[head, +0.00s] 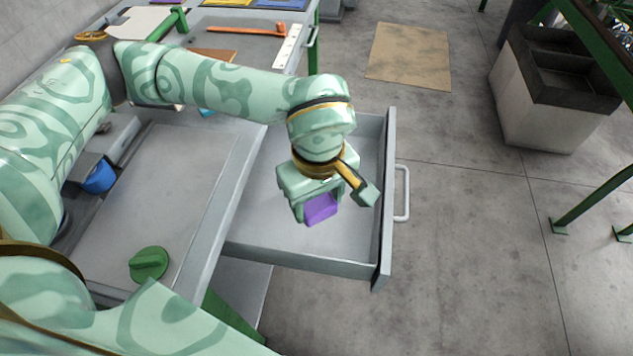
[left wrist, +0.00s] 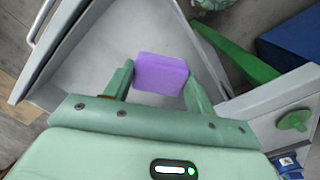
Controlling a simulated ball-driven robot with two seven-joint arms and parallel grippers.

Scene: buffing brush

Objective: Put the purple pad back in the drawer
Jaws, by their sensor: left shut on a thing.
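The purple pad (head: 320,209) is a small block held between the fingers of my left gripper (head: 312,212). In the left wrist view the pad (left wrist: 161,73) sits between the two fingertips of the gripper (left wrist: 158,80). The drawer (head: 258,232) is pulled open from the grey bench, and its floor looks bare where it shows. The gripper and pad are over the drawer's inside in the head view. I cannot tell how high above the floor the pad is. My right gripper does not show in either view.
The drawer front with its handle (head: 402,193) stands at the right. A green knob (head: 149,263) and a blue object (head: 98,178) are on the bench. An orange-handled tool (head: 246,31) lies at the back. A bin (head: 550,90) stands on the floor at the right.

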